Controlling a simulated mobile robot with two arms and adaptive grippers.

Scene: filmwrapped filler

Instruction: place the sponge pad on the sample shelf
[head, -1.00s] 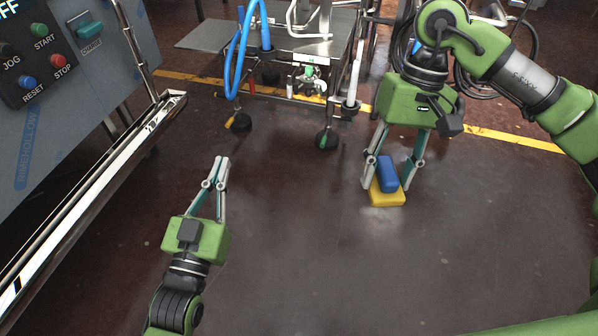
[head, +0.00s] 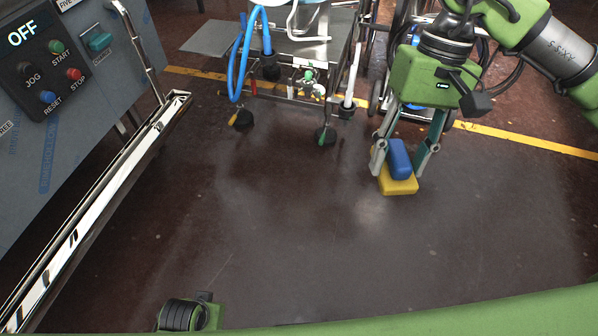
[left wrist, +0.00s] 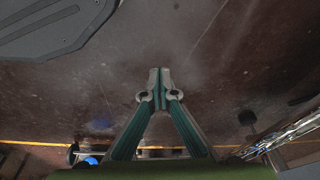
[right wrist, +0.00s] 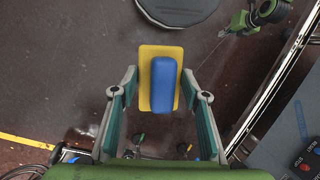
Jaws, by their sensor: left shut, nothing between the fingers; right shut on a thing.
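The sponge pad (head: 400,187) is a yellow slab with a blue block on top, at the right of the head view. My right gripper (head: 398,170) is shut on it and holds it above the floor. In the right wrist view the pad (right wrist: 147,90) shows between the two fingers. My left gripper (left wrist: 159,86) is shut and empty in the left wrist view, its fingertips together; its fingers are out of the head view. I cannot make out a sample shelf in these frames.
A grey machine panel (head: 90,100) with buttons and an OFF display stands at the left, with a metal rail (head: 100,205) along its front. A metal cart (head: 300,50) with blue hoses is at the back. A yellow line (head: 520,140) crosses the dark floor, which is clear in the middle.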

